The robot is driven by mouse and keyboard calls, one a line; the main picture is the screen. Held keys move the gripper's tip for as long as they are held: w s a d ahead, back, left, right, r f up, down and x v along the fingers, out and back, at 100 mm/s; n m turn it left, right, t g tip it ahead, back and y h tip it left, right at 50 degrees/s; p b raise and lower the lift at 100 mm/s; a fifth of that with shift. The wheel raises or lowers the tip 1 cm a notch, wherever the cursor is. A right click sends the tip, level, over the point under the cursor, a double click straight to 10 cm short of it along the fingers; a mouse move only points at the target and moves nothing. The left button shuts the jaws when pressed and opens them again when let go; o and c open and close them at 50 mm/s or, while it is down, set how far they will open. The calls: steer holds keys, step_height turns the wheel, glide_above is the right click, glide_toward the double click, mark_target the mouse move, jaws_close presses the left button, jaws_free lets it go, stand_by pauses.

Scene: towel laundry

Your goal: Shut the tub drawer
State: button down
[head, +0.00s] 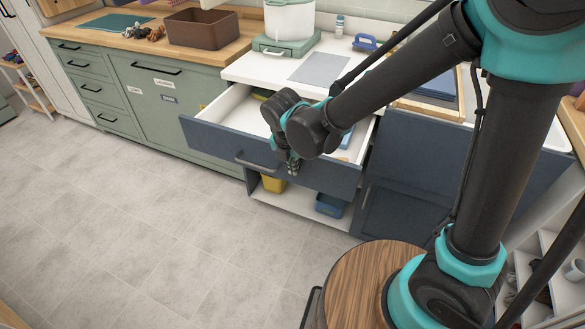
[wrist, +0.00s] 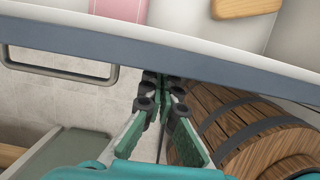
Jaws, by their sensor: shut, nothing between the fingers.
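The blue-fronted drawer (head: 270,155) under the white counter stands pulled well out, with its white inside showing. Its dark bar handle (head: 256,163) is on the front face, and it also shows at the left of the wrist view (wrist: 60,72). My gripper (head: 293,168) is in front of the drawer face, right of the handle. In the wrist view my gripper (wrist: 163,80) has its fingertips together, empty, right by the blue front (wrist: 200,60). I cannot tell if they touch it. My arm hides part of the drawer's inside.
A white tub (head: 290,18) stands on a green base on the counter above. Below the drawer is an open shelf with a yellow bin (head: 273,184) and a blue bin (head: 330,206). Green cabinets (head: 165,90) stand to the left. The tiled floor (head: 130,220) in front is clear.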

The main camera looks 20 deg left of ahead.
steer(key=shift+w, duration=0.1)
steer(key=w, duration=0.9)
steer(key=w+d, duration=0.1)
steer(key=w, duration=0.9)
steer(key=w+d, duration=0.1)
steer(key=w, duration=0.8)
steer(key=shift+w+d, duration=0.15)
steer(key=shift+w, duration=0.15)
steer(key=shift+w+r, duration=0.1)
